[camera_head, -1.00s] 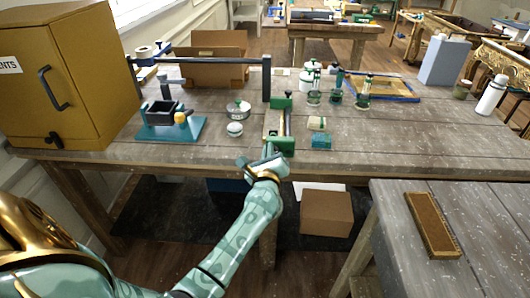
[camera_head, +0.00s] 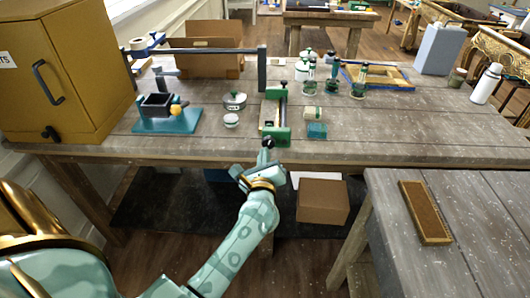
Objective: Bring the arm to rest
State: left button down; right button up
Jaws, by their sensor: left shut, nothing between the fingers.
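My left arm comes in from the lower left, pale green with gold bands. Its gripper (camera_head: 266,155) is at the front edge of the wooden workbench (camera_head: 380,140), just in front of a green clamp-like fixture (camera_head: 276,134) on the bench. The gripper is shut, with nothing seen between its fingers; the fingertips are small and dark here. Whether it touches the bench edge or the fixture I cannot tell. My right gripper is not in view.
A yellow cabinet (camera_head: 60,80) stands at the bench's left. A teal-based device (camera_head: 168,120), a lidded tin (camera_head: 235,101) and a teal block (camera_head: 316,131) lie nearby. A cardboard box (camera_head: 322,201) sits below. A lower table (camera_head: 470,210) with a brown brush-like block (camera_head: 425,212) is at right.

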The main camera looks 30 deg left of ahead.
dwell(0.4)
pick_arm(q)
jog(key=d+f+m+t+h, duration=0.1)
jog(key=d+f+m+h, duration=0.4)
jog(key=m, duration=0.7)
jog(key=d+f+m+h, duration=0.1)
jog(key=d+f+m, duration=0.2)
jog(key=f+m, duration=0.55)
jog(key=s+d+f+m+g+h, duration=0.2)
jog(key=s+f+m+g, duration=0.1)
jog(key=s+f+m, duration=0.45)
jog(key=s+d+f+m+g+h, duration=0.2)
jog(key=s+f+m, duration=0.2)
jog(key=f+m, duration=0.6)
jog(key=s+f+m+g, duration=0.3)
jog(key=s+f+m, duration=0.25)
jog(key=s, duration=0.45)
jog(key=s+f+m+g, duration=0.3)
jog(key=s+f+m, duration=0.25)
jog(key=s, duration=0.35)
jog(key=s+a+f+m+g, duration=0.1)
jog(key=s+a+f+g, duration=0.1)
jog(key=s, duration=0.8)
jog(key=s+a+f+m+g, duration=0.2)
jog(key=s, duration=0.7)
jog(key=shift+s+a+f+g+y, duration=0.15)
jog(key=shift+s+a+g+y, duration=0.15)
jog(key=shift+s+y, duration=0.1)
